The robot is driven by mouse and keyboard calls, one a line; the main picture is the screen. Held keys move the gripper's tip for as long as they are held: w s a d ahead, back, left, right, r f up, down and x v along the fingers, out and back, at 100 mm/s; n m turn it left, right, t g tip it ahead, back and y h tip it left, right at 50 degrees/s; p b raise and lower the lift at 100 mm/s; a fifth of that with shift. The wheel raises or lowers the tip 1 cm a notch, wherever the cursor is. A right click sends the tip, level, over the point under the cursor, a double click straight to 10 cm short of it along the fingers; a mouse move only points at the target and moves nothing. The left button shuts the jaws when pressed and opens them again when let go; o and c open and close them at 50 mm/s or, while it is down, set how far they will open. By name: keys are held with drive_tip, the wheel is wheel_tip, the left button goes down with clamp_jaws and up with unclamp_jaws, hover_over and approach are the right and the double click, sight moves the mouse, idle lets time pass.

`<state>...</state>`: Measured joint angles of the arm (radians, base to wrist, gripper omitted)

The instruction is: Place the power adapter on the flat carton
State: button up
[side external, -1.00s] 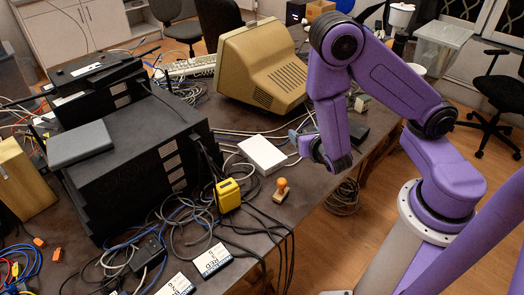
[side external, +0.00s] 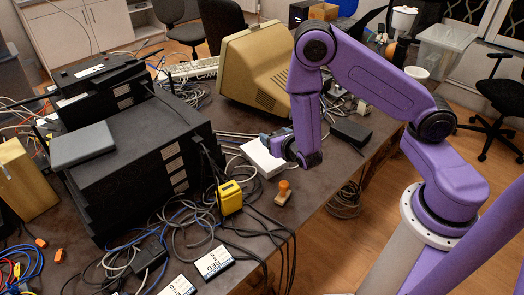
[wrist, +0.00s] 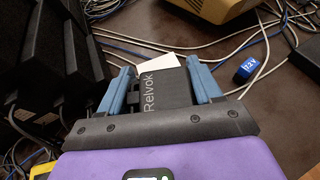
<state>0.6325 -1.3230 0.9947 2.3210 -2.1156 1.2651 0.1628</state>
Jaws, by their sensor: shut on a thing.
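My gripper (side external: 270,138) has blue fingers and hangs low over the flat white carton (side external: 262,158) in the side view, covering part of it. In the wrist view, the gripper (wrist: 160,78) is shut on a dark block marked "Relvok", which I take for the power adapter (wrist: 168,92). A white corner of the carton (wrist: 172,61) shows just beyond the block. In the side view the block is mostly hidden by the fingers. I cannot tell whether it touches the carton.
A stack of black equipment (side external: 130,150) stands left of the carton. A yellow block (side external: 230,197) and an orange-topped stamp (side external: 284,192) stand in front. A beige monitor (side external: 262,68) is behind, a black box (side external: 350,132) to the right. Cables surround the carton. A blue "12V" block (wrist: 251,67) lies on the desk.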

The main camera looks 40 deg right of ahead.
hover_over(262, 158)
wheel_tip(262, 158, down, 6)
drive_tip(key=shift+f, duration=1.6)
drive_tip(key=shift+f, duration=0.2)
drive_tip(key=o, duration=1.2)
drive_tip(key=shift+c, duration=0.2)
drive_tip(key=shift+r, duration=0.1)
